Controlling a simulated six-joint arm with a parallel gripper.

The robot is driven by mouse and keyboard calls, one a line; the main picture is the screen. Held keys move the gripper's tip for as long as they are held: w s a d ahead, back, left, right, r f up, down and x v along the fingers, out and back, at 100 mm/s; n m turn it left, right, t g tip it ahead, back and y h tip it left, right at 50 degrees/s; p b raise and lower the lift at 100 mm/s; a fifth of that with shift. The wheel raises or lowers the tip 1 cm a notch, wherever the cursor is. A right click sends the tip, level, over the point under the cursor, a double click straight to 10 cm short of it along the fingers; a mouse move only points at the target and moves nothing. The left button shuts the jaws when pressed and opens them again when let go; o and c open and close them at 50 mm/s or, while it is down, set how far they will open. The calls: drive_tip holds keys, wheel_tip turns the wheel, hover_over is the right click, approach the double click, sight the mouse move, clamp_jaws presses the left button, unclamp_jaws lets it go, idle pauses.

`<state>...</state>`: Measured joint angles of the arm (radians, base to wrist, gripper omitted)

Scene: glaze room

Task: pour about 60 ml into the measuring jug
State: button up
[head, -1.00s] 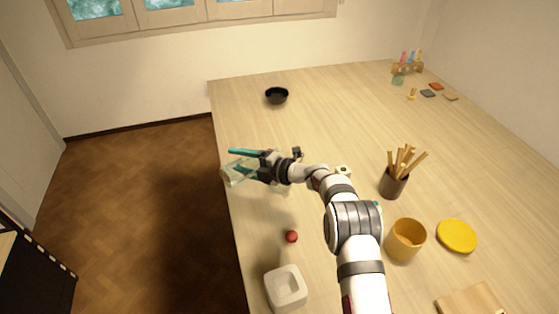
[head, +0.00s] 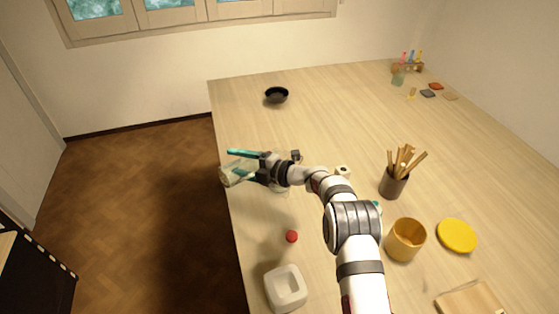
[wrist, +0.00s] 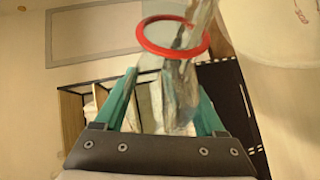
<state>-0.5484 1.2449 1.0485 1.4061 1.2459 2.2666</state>
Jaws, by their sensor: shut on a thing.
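My gripper (head: 241,164) has teal fingers and is shut on a clear glass vessel (head: 231,177), held tilted near the table's left edge. In the wrist view, my gripper (wrist: 165,104) has the clear vessel (wrist: 178,95) between its fingers, with a red ring (wrist: 147,39) around its far part. A large pale, see-through surface with small red marks (wrist: 283,75) fills the right side there; it may be the measuring jug, but I cannot be sure. In the head view a faint clear shape lies partly hidden under my wrist. Whether liquid is flowing and any liquid level cannot be read.
A red ball-like thing (head: 292,236) and a white square container (head: 285,288) stand nearer me. A black bowl (head: 277,95) is farther back. A brown cup of sticks (head: 393,184), a yellow-orange pot (head: 405,241) and a yellow disc (head: 457,236) stand right. The table's back middle is clear.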

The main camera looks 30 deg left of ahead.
drive_tip(key=shift+r, duration=0.1)
idle(1.3)
drive_tip(key=f+n+t+h, duration=0.1)
drive_tip(key=s+f+n, duration=0.1)
drive_tip(key=f+n, duration=0.1)
drive_tip(key=shift+a+f+t+h, duration=0.1)
drive_tip(key=shift+t+h, duration=0.3)
idle(1.4)
